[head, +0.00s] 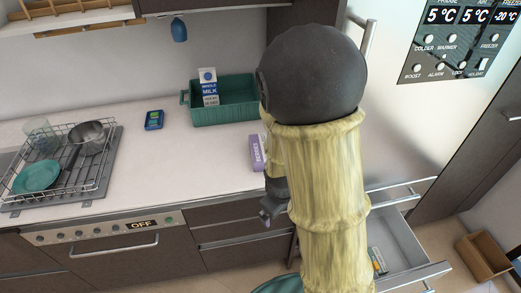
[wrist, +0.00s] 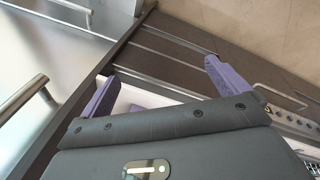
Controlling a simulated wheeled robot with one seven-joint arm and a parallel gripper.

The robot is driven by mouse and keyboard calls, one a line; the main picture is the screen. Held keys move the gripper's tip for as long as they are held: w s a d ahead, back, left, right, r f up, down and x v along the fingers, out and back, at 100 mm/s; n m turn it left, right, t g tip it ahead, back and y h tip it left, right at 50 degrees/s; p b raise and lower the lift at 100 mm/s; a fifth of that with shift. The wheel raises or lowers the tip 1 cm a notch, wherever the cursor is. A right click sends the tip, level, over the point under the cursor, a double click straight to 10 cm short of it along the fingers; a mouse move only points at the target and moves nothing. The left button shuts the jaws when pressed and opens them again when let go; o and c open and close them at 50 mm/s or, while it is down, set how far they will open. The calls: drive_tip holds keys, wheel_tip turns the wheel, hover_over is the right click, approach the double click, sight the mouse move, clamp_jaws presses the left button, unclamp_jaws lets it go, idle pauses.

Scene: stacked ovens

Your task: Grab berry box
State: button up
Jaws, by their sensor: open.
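The berry box (head: 257,152) is a purple and white carton on the countertop, partly hidden behind my arm in the head view. My gripper (head: 267,216) shows small and partly hidden beside my arm, in front of the counter's front edge and apart from the box. In the wrist view its two purple fingers (wrist: 162,68) are spread wide, with nothing held between them. A pale strip with a purplish patch shows low between the fingers; I cannot tell whether it is the box.
A green crate (head: 226,113) with a milk carton (head: 208,86) in it stands behind the box. A blue packet (head: 154,120) and a dish rack (head: 62,165) lie to the left. An open drawer (head: 405,245) juts out at lower right. The counter's middle is clear.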

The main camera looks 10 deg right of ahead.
wheel_tip(320, 180, down, 3)
drive_tip(key=w+n+h+p, duration=0.1)
drive_tip(key=w+n+h, duration=0.15)
drive_tip(key=n, duration=0.35)
drive_tip(key=n+t+p, duration=0.4)
drive_tip(key=n+t, duration=0.5)
drive_tip(key=n, duration=1)
approach(258, 158)
wheel_tip(258, 158, up, 4)
drive_tip(key=s+a, duration=0.2)
drive_tip(key=shift+d+r+h, duration=0.15)
drive_tip(key=shift+d+h, duration=0.05)
drive_tip(key=shift+h, duration=0.25)
drive_tip(key=p+x, duration=0.2)
drive_tip(key=x, duration=1)
drive_tip(key=shift+p, duration=0.3)
drive_tip(key=shift+w+d, duration=0.1)
drive_tip(key=shift+w, duration=0.1)
